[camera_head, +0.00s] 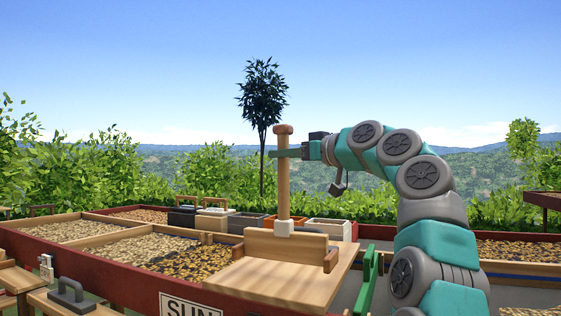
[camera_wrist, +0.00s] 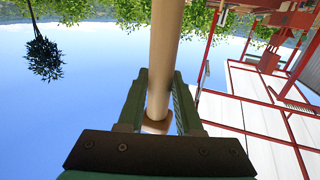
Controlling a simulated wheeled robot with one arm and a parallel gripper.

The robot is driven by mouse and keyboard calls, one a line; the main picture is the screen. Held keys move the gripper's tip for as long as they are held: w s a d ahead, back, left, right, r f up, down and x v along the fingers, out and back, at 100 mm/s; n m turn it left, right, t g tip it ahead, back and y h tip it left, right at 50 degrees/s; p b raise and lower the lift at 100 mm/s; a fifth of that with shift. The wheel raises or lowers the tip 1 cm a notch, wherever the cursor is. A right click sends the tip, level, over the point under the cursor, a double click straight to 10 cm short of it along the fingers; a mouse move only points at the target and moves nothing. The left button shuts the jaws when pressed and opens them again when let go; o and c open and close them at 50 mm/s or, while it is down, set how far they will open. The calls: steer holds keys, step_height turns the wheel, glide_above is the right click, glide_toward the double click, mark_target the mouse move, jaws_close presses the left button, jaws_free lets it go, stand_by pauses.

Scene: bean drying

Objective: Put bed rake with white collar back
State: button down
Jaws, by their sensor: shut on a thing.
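The bed rake is upright in the head view, with a round pale wooden handle (camera_head: 283,190), a knob on top and a white collar (camera_head: 284,228) at the foot. Below the collar is its wide wooden head (camera_head: 285,246), at a flat wooden shelf (camera_head: 270,284). I cannot tell whether the head rests on the shelf or hovers just above it. My gripper (camera_head: 284,153) is shut on the upper handle, just below the knob. In the wrist view the handle (camera_wrist: 166,50) runs between the two green fingers.
A small wooden block (camera_head: 331,259) stands at the shelf's right edge. Red-walled drying beds with beans (camera_head: 150,247) lie to the left. Several small bins (camera_head: 325,230) stand behind the rake. A green bracket (camera_head: 368,280) is right of the shelf, close to my arm.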

steer(key=w+f, duration=0.1)
steer(key=f+b, duration=0.1)
steer(key=w+a+f+b, duration=0.1)
steer(key=shift+w+f, duration=0.3)
steer(key=shift+f, duration=0.05)
steer(key=c, duration=0.6)
jaws_free()
steer(key=b+v, duration=0.3)
steer(key=v, duration=0.9)
steer(key=shift+b, duration=0.4)
